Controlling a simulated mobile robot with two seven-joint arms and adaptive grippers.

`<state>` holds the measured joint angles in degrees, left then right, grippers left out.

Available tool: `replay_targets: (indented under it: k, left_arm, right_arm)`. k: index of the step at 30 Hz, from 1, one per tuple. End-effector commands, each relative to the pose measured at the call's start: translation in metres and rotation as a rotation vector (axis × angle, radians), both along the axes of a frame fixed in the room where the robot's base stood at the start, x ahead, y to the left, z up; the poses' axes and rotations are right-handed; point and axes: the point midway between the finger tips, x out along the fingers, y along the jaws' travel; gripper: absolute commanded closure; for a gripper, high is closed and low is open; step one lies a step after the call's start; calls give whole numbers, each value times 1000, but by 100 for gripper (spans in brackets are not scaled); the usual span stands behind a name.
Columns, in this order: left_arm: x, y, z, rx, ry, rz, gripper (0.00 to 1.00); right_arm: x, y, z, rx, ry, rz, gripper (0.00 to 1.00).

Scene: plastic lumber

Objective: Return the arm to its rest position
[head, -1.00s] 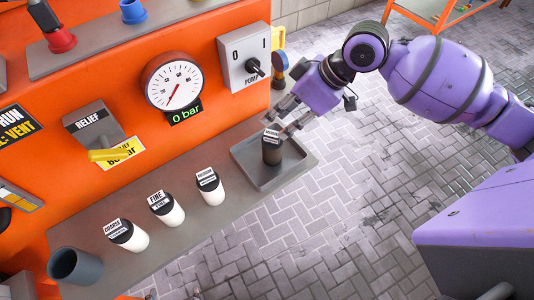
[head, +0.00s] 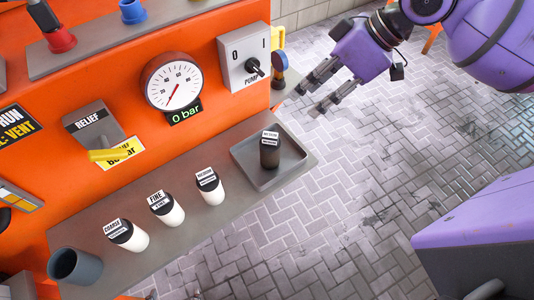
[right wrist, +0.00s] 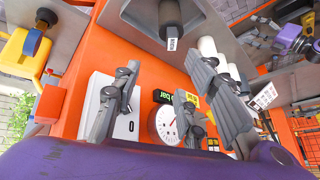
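My right gripper (head: 318,91) is in the upper right of the head view, past the end of the grey shelf. Its fingers are spread apart with nothing between them. It also shows in the right wrist view (right wrist: 165,95), fingers apart. A dark labelled cylinder (head: 270,152) stands upright in the grey tray (head: 246,176), apart from the gripper. It also shows at the top of the right wrist view (right wrist: 171,14).
Three white cylinders with dark tops, the coarse (head: 128,236), fine (head: 168,209) and another (head: 210,187), stand on the shelf (head: 95,218) beside a grey cup (head: 75,266). The orange panel carries a gauge (head: 172,82), pump switch (head: 244,58) and yellow relief lever (head: 108,154). Paved floor (head: 330,200) is clear.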

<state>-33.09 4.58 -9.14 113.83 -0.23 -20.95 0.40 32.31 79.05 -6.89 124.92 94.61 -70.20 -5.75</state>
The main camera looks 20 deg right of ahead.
Motion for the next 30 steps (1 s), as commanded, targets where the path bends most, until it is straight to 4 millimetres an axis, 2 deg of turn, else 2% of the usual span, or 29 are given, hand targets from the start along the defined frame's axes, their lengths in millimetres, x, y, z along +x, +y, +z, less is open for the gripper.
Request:
replay_targets:
  k: [7, 17, 20, 23, 26, 30]
  left_arm:
    - [0, 0, 0, -1, 0, 1, 26]
    - [0, 0, 0, 0, 0, 1, 26]
    - [0, 0, 0, 0, 0, 1, 26]
    - [0, 0, 0, 0, 0, 1, 26]
    - [-1, 1, -1, 0, 1, 1, 26]
    - [-1, 1, -1, 0, 1, 1, 26]
  right_arm:
    - [-3, -5, 9, 0, 2, 1, 61]
    - [-3, -5, 9, 1, 1, 1, 61]
    - [-4, -5, 4, 0, 5, -1, 61]
    - [-13, -4, -23, -5, 24, -5, 61]
    - [-34, -2, -77, -20, 59, -25, 61]
    - [-83, 3, -162, -54, 109, -96, 61]
